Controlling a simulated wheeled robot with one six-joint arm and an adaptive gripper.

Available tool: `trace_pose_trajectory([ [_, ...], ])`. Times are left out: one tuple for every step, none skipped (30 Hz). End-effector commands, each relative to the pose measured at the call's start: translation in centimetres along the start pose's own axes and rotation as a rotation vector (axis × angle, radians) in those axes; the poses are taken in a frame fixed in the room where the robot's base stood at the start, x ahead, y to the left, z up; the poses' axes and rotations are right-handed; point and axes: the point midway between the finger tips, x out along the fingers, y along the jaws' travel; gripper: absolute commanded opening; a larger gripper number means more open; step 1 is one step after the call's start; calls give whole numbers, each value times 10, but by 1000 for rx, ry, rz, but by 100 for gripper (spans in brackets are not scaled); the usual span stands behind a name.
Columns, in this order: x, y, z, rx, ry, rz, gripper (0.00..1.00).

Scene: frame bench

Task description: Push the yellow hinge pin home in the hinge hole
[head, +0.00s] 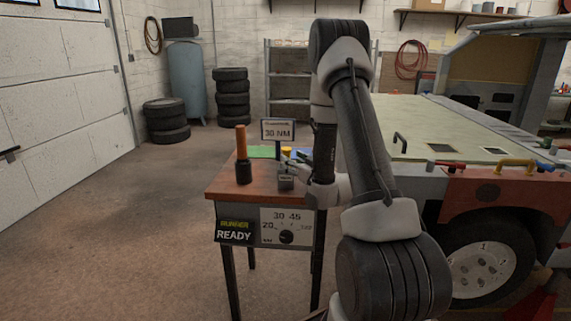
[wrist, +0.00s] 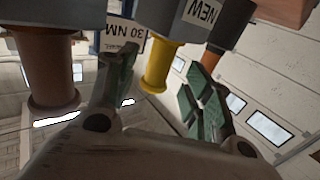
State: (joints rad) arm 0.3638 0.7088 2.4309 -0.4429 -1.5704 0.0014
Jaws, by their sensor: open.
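The yellow hinge pin (wrist: 156,66), with a wide rim at its free end, stands in a grey-blue holder (wrist: 178,20) labelled NEW. The wrist view appears upside down. My gripper (wrist: 160,72) is open, with one green-padded finger on each side of the pin; I cannot tell whether either touches it. In the head view my gripper (head: 297,161) is at the small bench, partly hidden by my arm. A small yellow patch (head: 286,150) there may be the pin's top. I cannot make out the hinge hole in either view.
A brown flanged pin (wrist: 52,75) stands beside the fingers in the wrist view. On the bench (head: 232,184) are an orange-handled tool (head: 241,145) and a 30 NM sign (head: 278,131). A vehicle frame (head: 480,190) stands at right.

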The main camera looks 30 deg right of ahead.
Motion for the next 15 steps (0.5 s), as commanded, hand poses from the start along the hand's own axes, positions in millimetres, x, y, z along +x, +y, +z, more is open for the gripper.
trace_pose_trajectory([
  [9, 0, 0, -1, 1, -2, 51],
  [14, 0, 0, -1, 1, -2, 51],
  [20, 0, 0, -1, 1, -1, 51],
  [24, 0, 1, -1, 0, -1, 51],
  [28, 0, 0, -2, 0, -2, 51],
  [32, 0, 0, -1, 0, -2, 51],
  [34, 0, 0, -1, 0, -1, 51],
  [35, 0, 0, -1, -1, -1, 51],
  [36, 0, 0, 0, -1, 0, 51],
  [36, 0, 0, 0, -1, 0, 51],
  [36, 0, 0, 0, -2, 0, 51],
  [36, 0, 0, 0, -2, 0, 51],
  [36, 0, 0, 0, -2, 0, 51],
  [36, 0, 0, 0, -2, 0, 51],
  [36, 0, 0, 0, -2, 0, 47],
])
